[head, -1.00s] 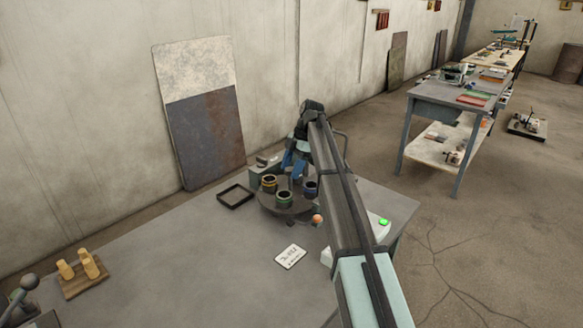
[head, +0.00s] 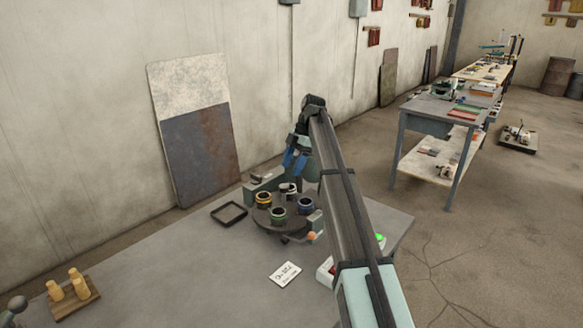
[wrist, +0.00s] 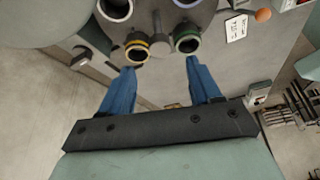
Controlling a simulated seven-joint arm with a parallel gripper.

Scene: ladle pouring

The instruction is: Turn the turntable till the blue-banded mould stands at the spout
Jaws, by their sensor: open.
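The dark round turntable (head: 262,215) stands on the grey table and carries several moulds. The blue-banded mould (head: 306,206) is on its right side. A yellow-banded mould (head: 263,198) is at the left, a green-banded mould (head: 278,214) at the front and a pale-banded mould (head: 288,188) at the back. My gripper (wrist: 161,65) is open and empty, its blue fingers apart. In the wrist view its tips lie near the yellow-banded (wrist: 136,48) and green-banded (wrist: 187,41) moulds, with nothing between them. I cannot make out the spout for certain.
An orange knob (head: 311,236) sits at the turntable's front right. A written card (head: 285,274) lies in front. A dark square frame (head: 229,213) lies to the left, and a wooden block with pegs (head: 74,294) further left. The table's middle left is clear.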

